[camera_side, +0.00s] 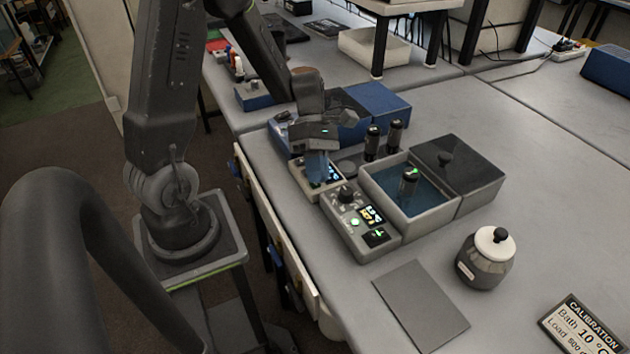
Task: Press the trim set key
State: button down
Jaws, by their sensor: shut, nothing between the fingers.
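My gripper (317,165) points down over a small pale control box (330,188) with a lit display, left of the bath. Its fingers are shut and empty, and they hide part of that box. Whether the tips touch it cannot be told. A larger grey control unit (338,222) stands in front of it, with a dark knob (347,194), a lit colour display (371,215), a glowing green button (355,222) and a small dark panel with a green mark (376,237). The key labels are too small to read, so I cannot tell which is the trim set key.
A water bath (432,219) holds a dark cylinder (409,180); a dark-lidded box (457,166) adjoins it. Two dark cylinders (372,142) stand behind. A lidded jar (486,258), a grey mat (420,305) and a calibration sign (582,330) lie right and in front.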

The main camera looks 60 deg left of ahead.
aim_at(316, 185)
jog(key=shift+r, duration=0.8)
jog(key=shift+r, duration=2.5)
jog(key=s+d+r+m+t+y, duration=0.2)
jog(key=s+r+m+t+y, duration=0.1)
jog(key=m, duration=0.8)
jog(key=s+d+r+m+t+y, duration=0.2)
jog(key=s+r+m+t+y, duration=0.2)
jog(key=m, duration=0.8)
notch_tip(316, 185, up, 2)
jog(key=shift+d+r+t+y, duration=0.15)
jog(key=shift+t+y, duration=0.55)
jog(key=shift+y, duration=0.2)
